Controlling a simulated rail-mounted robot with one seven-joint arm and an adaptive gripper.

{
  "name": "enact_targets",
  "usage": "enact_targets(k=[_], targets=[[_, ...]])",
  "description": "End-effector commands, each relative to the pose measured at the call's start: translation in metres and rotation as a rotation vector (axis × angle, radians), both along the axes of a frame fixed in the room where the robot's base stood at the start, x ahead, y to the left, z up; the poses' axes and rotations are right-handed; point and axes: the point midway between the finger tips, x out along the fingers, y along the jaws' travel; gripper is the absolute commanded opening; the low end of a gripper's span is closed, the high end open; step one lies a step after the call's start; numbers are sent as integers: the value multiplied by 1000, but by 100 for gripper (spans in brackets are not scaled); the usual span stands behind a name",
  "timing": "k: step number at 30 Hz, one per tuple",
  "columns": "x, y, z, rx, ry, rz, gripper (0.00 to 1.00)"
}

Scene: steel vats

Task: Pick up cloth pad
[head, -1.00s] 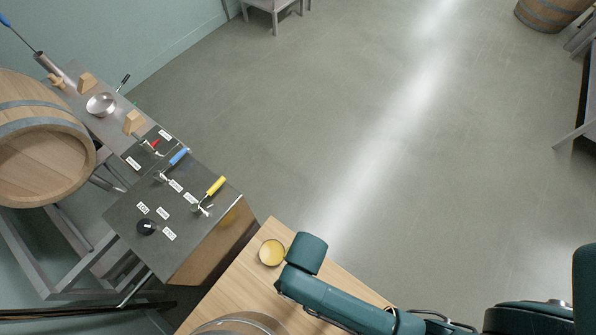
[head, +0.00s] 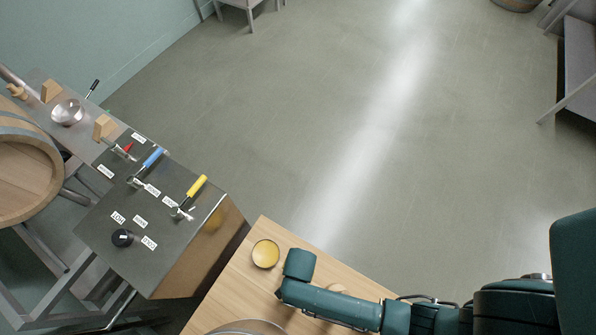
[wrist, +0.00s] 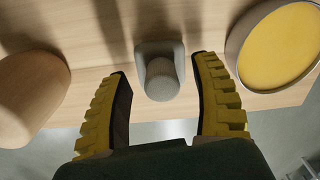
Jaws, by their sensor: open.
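In the wrist view, a small grey rounded piece with a squarish base, which looks like the cloth pad (wrist: 160,70), sits on the wooden table top. My gripper (wrist: 166,82) is open, with its yellow ribbed fingers on either side of the grey piece. A gap shows between each finger and it, and I cannot tell the height between them. In the head view, the end of my arm hangs over the wooden table, hiding the fingers and the grey piece.
A round dish with yellow contents (wrist: 283,47) stands close by my right finger, also in the head view (head: 265,254). A pale wooden rounded object (wrist: 28,95) is to the left. A steel control box (head: 150,222) with levers stands beside the table (head: 232,290).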

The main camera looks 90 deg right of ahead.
Motion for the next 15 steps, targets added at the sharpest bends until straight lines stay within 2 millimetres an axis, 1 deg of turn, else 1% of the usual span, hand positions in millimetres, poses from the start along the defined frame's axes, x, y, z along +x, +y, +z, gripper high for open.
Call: enact_targets(k=[1,7,11,12,14,15], targets=[[0,0,-6,0,0,0,64],[1,0,-4,-1,-2,0,65],[0,0,-4,-1,-2,0,40],[0,0,-4,-1,-2,0,32],[0,0,-4,-1,-2,0,21],[0,0,-4,-1,-2,0,13]])
